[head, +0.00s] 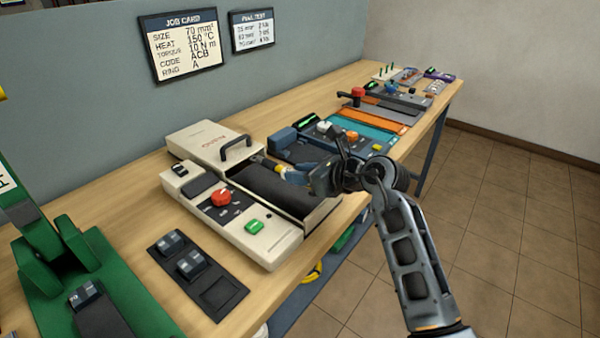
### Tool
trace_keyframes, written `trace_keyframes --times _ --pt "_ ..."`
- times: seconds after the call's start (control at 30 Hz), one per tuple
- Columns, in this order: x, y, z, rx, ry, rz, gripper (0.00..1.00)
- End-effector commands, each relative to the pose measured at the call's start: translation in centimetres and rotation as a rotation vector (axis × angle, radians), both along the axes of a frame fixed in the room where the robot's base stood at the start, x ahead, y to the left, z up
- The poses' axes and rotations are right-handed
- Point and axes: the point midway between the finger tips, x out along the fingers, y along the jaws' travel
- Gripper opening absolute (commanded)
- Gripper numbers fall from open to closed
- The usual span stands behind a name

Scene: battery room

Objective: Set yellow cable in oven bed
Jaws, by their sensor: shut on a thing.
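The oven is a cream box (246,238) with a lid (213,143) standing open at the back and a long dark bed (262,192). A red knob (221,197) and a green button (254,226) are on its front panel. My gripper (296,176) reaches in from the right over the bed's right part and is shut on the yellow cable. A small yellow piece of the cable (258,160) shows past the fingertips, near the lid handle. The rest of the cable is hidden or too small to tell. I cannot tell whether it touches the bed.
A dark tray (219,299) with small grey blocks lies in front of the oven. A green press (64,256) stands at the left. Several tool stations, with a teal mat (360,130), fill the bench behind. Tiled floor is free at the right.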

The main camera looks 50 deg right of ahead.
Motion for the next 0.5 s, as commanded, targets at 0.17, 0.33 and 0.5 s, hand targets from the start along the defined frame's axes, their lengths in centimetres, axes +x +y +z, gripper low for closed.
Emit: trace_keyframes --times 0.17,0.33,0.5 --pt "0.01 0.02 -0.48 0.001 -0.001 0.0 0.0" --pt "0.02 0.05 -0.9 0.0 -0.001 0.001 0.0" --pt "0.0 0.03 -0.95 0.0 0.0 0.0 0.31"
